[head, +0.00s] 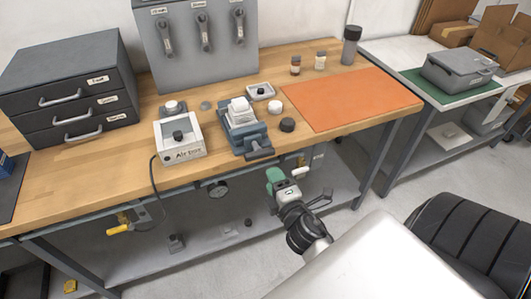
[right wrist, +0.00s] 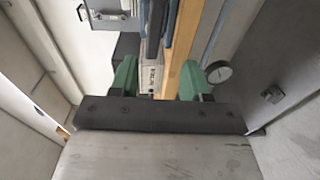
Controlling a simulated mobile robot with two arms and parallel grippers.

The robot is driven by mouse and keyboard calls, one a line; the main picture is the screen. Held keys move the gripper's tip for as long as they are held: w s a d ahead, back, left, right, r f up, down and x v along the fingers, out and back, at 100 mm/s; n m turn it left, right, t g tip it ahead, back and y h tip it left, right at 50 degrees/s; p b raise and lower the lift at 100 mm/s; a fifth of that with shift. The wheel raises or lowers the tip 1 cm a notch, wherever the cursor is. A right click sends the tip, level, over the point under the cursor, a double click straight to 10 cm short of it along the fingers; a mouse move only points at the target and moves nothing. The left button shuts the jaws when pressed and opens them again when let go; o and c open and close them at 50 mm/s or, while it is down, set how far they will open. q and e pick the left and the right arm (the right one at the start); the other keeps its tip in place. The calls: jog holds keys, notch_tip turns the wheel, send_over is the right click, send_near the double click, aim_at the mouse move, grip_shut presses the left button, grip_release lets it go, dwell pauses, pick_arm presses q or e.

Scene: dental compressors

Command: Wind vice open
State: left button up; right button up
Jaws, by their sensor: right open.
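The vice (head: 246,137) is a blue-grey block on the wooden bench, near its front edge. A white piece (head: 239,107) sits at its top, and a dark handle (head: 259,154) sticks out at the front. How far apart its jaws stand is hard to tell. My right gripper (head: 274,181), with green fingers, is in front of the bench edge, apart from the handle and lower in the picture. In the right wrist view my right gripper (right wrist: 159,77) has its two green fingers spread, with nothing held between them. My left gripper is not in view.
A grey drawer cabinet (head: 70,85) stands at left. A black chair (head: 475,235) stands at lower right.

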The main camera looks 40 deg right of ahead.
aim_at(261, 157)
jog(key=shift+m+t, duration=0.3)
jog(key=shift+m, duration=0.2)
jog(key=x, duration=0.8)
jog(key=shift+w+d+r, duration=0.1)
jog(key=shift+w+r, duration=0.15)
jog(key=shift+w, duration=0.15)
jog(key=shift+w+d+h+p, duration=0.15)
jog(key=shift+w+h+p, duration=0.2)
jog(key=shift+w, duration=0.2)
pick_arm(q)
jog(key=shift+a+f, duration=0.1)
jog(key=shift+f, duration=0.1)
pick_arm(e)
jog(key=c, duration=0.8)
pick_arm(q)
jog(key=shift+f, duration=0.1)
pick_arm(e)
jog(key=shift+o, duration=0.2)
jog(key=shift+f, duration=0.1)
jog(key=shift+n, duration=0.4)
